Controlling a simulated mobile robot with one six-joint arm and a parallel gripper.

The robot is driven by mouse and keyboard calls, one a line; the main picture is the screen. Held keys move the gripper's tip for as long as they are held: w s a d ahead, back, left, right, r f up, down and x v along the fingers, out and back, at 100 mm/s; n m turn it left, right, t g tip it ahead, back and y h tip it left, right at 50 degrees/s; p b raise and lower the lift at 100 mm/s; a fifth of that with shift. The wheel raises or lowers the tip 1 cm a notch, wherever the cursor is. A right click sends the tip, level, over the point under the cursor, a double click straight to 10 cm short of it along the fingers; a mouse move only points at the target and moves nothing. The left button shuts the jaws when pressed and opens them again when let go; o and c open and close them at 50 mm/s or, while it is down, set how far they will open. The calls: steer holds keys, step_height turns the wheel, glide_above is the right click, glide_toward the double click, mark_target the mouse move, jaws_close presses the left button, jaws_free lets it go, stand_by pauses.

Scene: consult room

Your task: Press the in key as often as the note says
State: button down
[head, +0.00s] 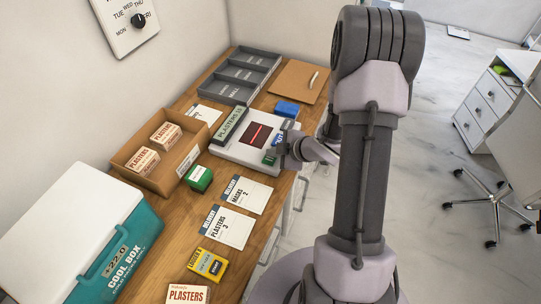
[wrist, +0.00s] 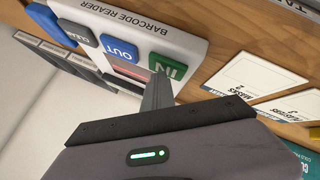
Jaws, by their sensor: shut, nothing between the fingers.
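The white barcode reader (head: 225,151) lies on the wooden counter, with a dark scan window with a red line and a display that seems to read PLASTERS and a number I cannot read surely. The green IN key (wrist: 166,66) and blue OUT key (wrist: 118,49) are in the wrist view. My gripper (wrist: 158,88) is shut and empty, its tips close to the IN key; I cannot tell whether they touch. In the head view my gripper (head: 284,157) is over the reader's right end. Two delivery notes lie in front: MASKS 2 (head: 246,196) and PLASTERS 3 (head: 225,228).
A cardboard box (head: 188,153) holds two plasters packs. A green box (head: 199,178), a yellow box (head: 208,264) and a plasters pack (head: 187,293) stand nearby. The cool box (head: 117,262), grey tray (head: 237,81), blue item (head: 287,109) and clipboard (head: 297,79) surround the area.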

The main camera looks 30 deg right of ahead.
mark_target(273, 159)
steer(key=shift+r+p, duration=0.45)
steer(key=shift+r, duration=0.3)
step_height(273, 159, up, 5)
steer(key=p, duration=0.4)
steer(key=shift+d, duration=0.1)
stand_by(2.1)
